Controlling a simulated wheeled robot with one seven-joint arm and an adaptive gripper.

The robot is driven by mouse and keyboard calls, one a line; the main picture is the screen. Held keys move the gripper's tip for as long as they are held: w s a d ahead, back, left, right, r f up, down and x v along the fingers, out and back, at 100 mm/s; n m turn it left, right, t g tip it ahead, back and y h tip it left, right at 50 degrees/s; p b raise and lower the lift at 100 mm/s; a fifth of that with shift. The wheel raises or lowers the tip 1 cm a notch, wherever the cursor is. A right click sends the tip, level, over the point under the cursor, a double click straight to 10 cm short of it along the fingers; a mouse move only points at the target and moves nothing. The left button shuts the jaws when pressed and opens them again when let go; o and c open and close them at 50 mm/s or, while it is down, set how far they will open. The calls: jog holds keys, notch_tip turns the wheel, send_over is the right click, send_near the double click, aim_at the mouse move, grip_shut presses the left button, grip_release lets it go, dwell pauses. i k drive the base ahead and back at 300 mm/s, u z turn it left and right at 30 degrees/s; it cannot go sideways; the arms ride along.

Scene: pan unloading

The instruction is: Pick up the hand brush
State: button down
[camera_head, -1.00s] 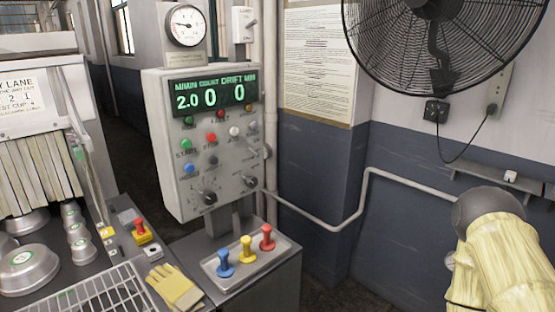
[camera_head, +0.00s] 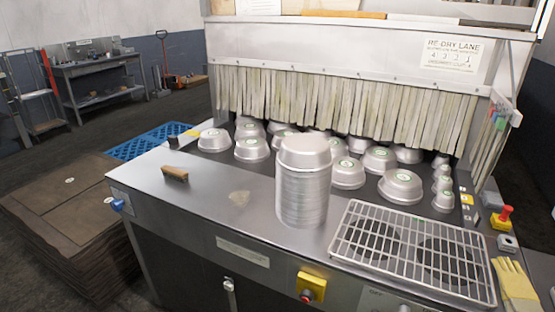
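The hand brush (camera_head: 175,173) looks like a small brown block with a wooden-coloured top and a darker underside. It lies on the left part of the steel worktop (camera_head: 215,215), near the front left edge. Nothing touches it, and clear steel surrounds it. My gripper is not in view, so I cannot tell its state or its distance from the brush.
A tall stack of round pans (camera_head: 303,190) stands right of the brush, beyond a pale smear (camera_head: 239,198). Several upturned pans (camera_head: 252,150) lie before the strip curtain (camera_head: 330,105). A wire grate (camera_head: 410,250) and gloves (camera_head: 515,280) are at right. Stacked brown sheets (camera_head: 60,205) stand left.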

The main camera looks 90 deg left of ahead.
aim_at(175, 173)
jog(key=z, duration=1.1)
jog(key=i, duration=0.8)
jog(key=u, duration=4.8)
jog(key=i, duration=0.5)
jog(key=u, duration=0.4)
